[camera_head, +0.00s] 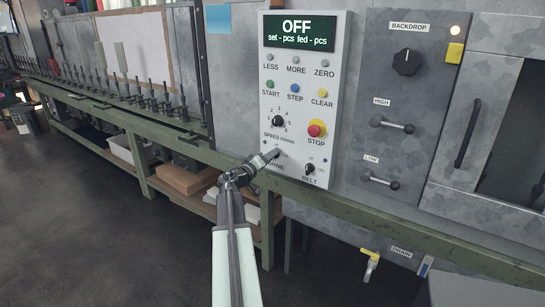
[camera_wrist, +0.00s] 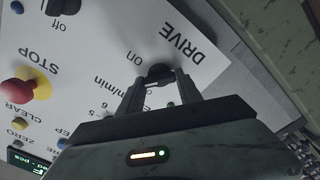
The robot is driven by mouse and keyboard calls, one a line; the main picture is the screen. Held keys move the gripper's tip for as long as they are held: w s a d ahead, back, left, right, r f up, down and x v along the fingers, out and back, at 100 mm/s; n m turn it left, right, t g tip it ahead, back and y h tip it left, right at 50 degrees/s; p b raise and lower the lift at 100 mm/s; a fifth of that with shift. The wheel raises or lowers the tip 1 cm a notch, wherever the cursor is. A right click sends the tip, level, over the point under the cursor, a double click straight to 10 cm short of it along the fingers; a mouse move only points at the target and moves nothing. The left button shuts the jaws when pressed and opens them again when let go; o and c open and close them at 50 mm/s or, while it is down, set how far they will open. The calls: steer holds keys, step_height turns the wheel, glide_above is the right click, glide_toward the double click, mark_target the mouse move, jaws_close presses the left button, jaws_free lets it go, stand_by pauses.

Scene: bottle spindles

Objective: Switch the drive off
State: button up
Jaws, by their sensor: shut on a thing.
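The white control panel (camera_head: 297,215) stands in front of me, with a dark display (camera_head: 297,33) reading OFF. My gripper (camera_head: 272,156) reaches its lower left, at the DRIVE label. In the wrist view my gripper (camera_wrist: 160,82) has its two fingers on either side of the black drive knob (camera_wrist: 159,70), shut on it. The printed DRIVE and "on" show beside the knob there. Which way the knob points is hidden by the fingers. In the head view the gripper covers the drive knob.
The belt knob (camera_head: 310,169) is close to the right of my gripper. The red STOP button (camera_head: 316,129) and the speed knob (camera_head: 278,121) sit above. A green rail (camera_head: 340,201) runs just below the panel. Bar handles (camera_head: 394,126) are on the grey cabinet at right.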

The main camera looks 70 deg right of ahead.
steer(key=shift+s+a+f+n, duration=0.1)
steer(key=shift+f+n, duration=0.05)
steer(key=shift+n, duration=3.85)
steer(key=o, duration=1.4)
steer(key=v, duration=0.7)
steer(key=shift+w+a, duration=0.2)
steer(key=shift+a, duration=0.15)
